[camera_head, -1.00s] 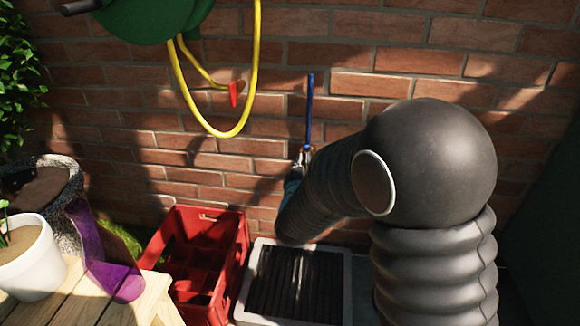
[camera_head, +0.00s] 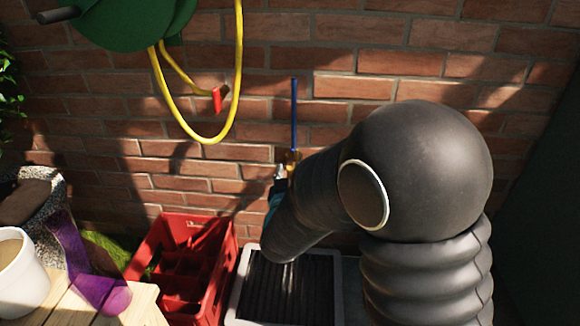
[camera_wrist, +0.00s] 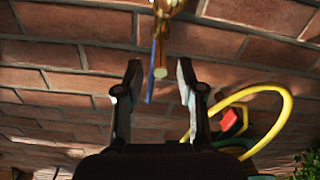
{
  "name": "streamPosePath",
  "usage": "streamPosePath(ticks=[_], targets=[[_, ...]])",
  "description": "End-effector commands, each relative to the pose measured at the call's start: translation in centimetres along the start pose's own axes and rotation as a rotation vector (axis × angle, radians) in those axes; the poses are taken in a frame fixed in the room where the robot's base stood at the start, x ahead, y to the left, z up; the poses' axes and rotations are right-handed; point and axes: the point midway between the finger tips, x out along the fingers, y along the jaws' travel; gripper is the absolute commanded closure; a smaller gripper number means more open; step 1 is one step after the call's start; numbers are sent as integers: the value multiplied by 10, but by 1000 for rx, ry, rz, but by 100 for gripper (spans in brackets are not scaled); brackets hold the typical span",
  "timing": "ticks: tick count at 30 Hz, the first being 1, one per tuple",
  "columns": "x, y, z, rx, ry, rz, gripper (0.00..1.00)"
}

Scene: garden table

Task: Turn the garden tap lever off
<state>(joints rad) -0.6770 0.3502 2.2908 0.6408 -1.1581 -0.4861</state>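The garden tap is on the brick wall, its brass body (camera_head: 292,158) partly hidden behind my arm in the head view. Its long blue lever (camera_head: 294,112) points straight up the wall. In the wrist view, which looks upside down, the brass tap (camera_wrist: 168,8) is at the top edge and the blue lever (camera_wrist: 151,82) runs down from it. My gripper (camera_wrist: 158,84) is open, with one finger on each side of the lever in the picture. I see no contact with either finger. In the head view my arm mostly hides the gripper.
A yellow hose (camera_head: 240,70) with a red end piece (camera_head: 217,100) hangs from a green reel (camera_head: 125,15) left of the tap. Below are a red crate (camera_head: 218,285) and a framed dark grate (camera_head: 338,290). A wooden table (camera_head: 140,310) with a white pot (camera_head: 20,280) is at lower left.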

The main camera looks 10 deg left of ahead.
Motion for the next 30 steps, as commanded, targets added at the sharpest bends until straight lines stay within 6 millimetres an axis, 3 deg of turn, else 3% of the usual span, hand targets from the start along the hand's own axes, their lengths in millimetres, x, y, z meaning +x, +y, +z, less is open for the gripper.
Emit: streamPosePath(ticks=[6, 13, 19, 30], targets=[[-46, -1, -1, 0, 1, -4, 62], [-79, -1, 0, 0, 0, -2, 62], [-90, 0, 0, 1, 1, 1, 62], [-90, 1, 0, 1, 0, 2, 62]])
